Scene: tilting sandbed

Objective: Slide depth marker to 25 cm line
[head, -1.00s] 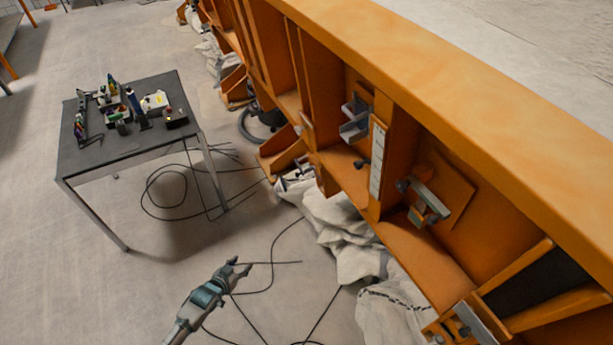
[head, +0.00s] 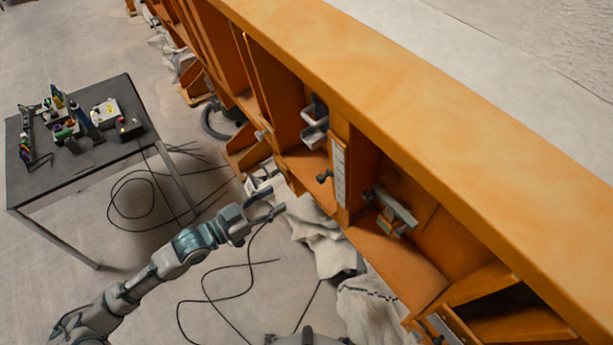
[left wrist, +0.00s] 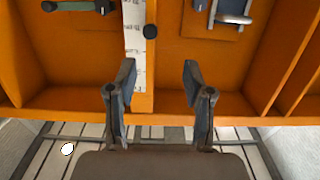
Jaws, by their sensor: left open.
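A white ruled scale (head: 339,172) is fixed upright on an orange post of the sandbed's side. A black knob (head: 324,177), which looks like the depth marker, sits beside it. In the left wrist view the knob (left wrist: 151,31) is at the right edge of the scale (left wrist: 134,50); its numbers are too small to read. My left gripper (head: 268,202) is open and empty, left of the post and apart from it. In the left wrist view my left gripper (left wrist: 159,75) has its fingers spread below the knob, touching nothing. My right gripper is not in view.
Grey trays (head: 314,125) and a clamp-like metal fitting (head: 393,213) flank the scale on the orange frame. White sacks (head: 325,245) lie under it. A dark table (head: 85,150) with tools stands at left. Black cables (head: 205,300) cross the floor.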

